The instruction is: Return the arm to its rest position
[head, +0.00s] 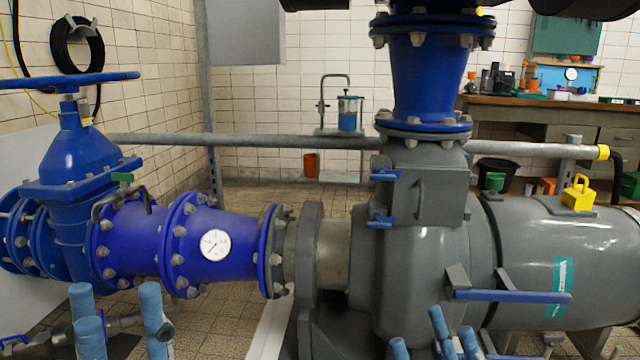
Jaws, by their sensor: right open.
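My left gripper (117,314) is low at the left edge of the view, below the blue pipe. Its blue fingertips point up and stand apart. A small grey pipe fitting (124,322) shows between and behind them, and I cannot tell whether they touch it. My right gripper (436,338) is at the bottom, right of the middle, in front of the grey pump (418,265). Its blue fingertips are spread, with nothing seen between them. The lower parts of both grippers are cut off by the bottom edge.
A blue gate valve (80,150) with a handwheel (68,82) and a blue pipe with a gauge (215,245) stand at left. A blue bar (510,296) sticks out near my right gripper. A yellow padlock-shaped object (577,192) sits on the motor. A workbench (540,103) is behind.

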